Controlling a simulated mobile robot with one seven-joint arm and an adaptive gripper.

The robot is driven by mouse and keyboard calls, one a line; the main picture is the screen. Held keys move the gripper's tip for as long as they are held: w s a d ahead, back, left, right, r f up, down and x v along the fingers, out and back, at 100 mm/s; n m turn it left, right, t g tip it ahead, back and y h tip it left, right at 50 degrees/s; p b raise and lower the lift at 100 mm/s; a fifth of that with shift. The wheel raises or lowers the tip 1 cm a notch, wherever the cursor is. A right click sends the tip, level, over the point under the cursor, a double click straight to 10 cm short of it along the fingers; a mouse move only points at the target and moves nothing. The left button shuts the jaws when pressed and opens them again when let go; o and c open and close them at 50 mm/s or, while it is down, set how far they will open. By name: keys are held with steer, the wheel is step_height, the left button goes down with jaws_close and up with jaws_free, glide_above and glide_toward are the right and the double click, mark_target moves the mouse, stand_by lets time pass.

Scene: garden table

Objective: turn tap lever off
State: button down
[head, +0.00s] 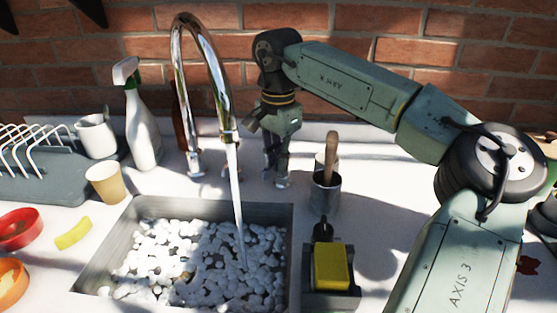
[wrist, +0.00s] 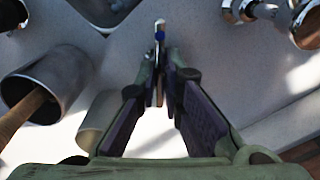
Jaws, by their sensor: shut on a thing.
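The chrome tap (head: 188,100) arches over the sink, and a stream of water (head: 238,200) runs from its spout. My gripper (head: 279,178) points down at the counter behind the sink, to the right of the tap. In the wrist view my gripper (wrist: 165,62) has its fingers closed on a slim lever (wrist: 159,27) with a blue mark. The fingers hide most of the lever. Chrome tap parts (wrist: 238,10) also show at the top right of the wrist view.
The sink (head: 285,235) is full of white foam. A metal cup (head: 326,197) with a wooden handle stands close right of my gripper. A yellow sponge (head: 331,267) sits in a dark holder. A spray bottle (head: 143,130) and paper cup (head: 104,184) stand left.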

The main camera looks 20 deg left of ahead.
steer(key=shift+f+m, duration=0.15)
steer(key=shift+m, duration=0.15)
steer(key=m+p, duration=0.1)
steer(key=m, duration=0.3)
steer(key=shift+w+a, duration=0.1)
steer(key=shift+a, duration=0.05)
steer(key=shift+w+f+m, duration=0.1)
steer(key=shift+w+m, duration=0.1)
steer(key=shift+m, duration=2.2)
steer(key=c, duration=1.7)
jaws_free()
steer(key=shift+w+a, duration=0.1)
